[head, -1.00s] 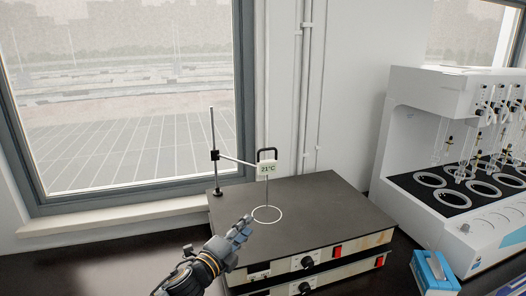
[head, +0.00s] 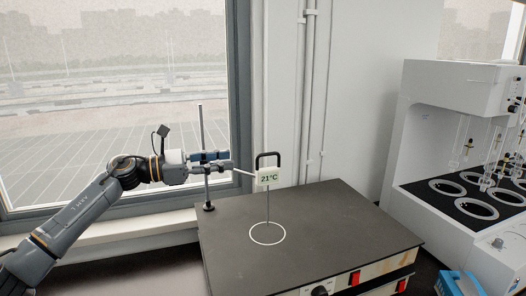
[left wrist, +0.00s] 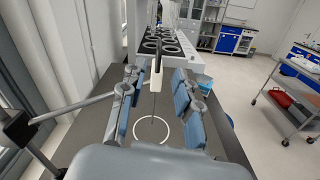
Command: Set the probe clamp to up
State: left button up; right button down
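The probe (head: 267,205) hangs upright above a white ring on the hotplate (head: 330,225), with a 21°C display (head: 269,178) and a black loop handle on top. A thin arm joins it to the upright rod (head: 201,127). My left gripper (head: 229,162) lies across the rod at clamp height, fingers pointing right towards the display. It hides the rod clamp in the head view. In the left wrist view, the black clamp (left wrist: 18,128) is at the left, outside the fingers. The left gripper (left wrist: 155,76) is open, with the probe seen between its fingers. My right gripper is not in view.
The window (head: 100,120) and its sill are behind my left arm. A white distiller (head: 455,160) with round black-ringed openings stands at the right. A blue box (head: 460,284) is at the front right. The hotplate top is mostly clear.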

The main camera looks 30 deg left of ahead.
aim_at(264, 155)
pick_arm(q)
jog(key=p+x, duration=0.5)
jog(key=x, duration=0.5)
jog(key=shift+w+r, duration=0.1)
jog(key=shift+r, duration=0.05)
jog(key=shift+w+d, duration=0.35)
jog(key=shift+w, duration=0.05)
grip_shut()
